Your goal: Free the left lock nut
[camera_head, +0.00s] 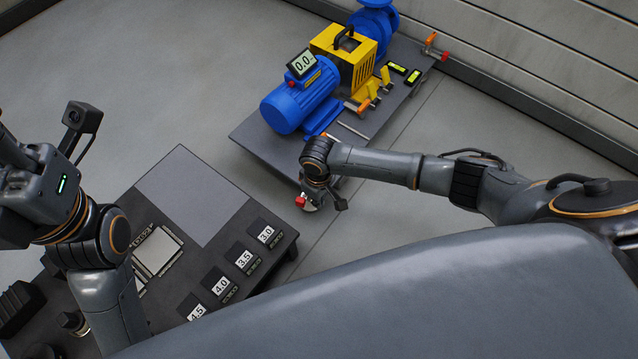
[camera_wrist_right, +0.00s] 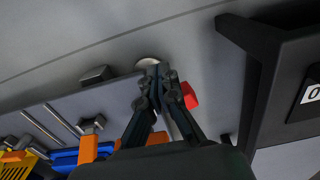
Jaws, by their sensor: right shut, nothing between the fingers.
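An orange bracket (camera_wrist_right: 88,148) stands on the skid. My left arm is at the left; its fingers are out of view.
A blue motor (camera_head: 300,98) with a 0.0 display (camera_head: 303,64) and a yellow guard (camera_head: 345,55) stand on the skid. A dark table (camera_head: 190,190) with numbered blocks (camera_head: 245,257) stands near left. Another orange bracket with a red end (camera_head: 445,57) is at the skid's far right.

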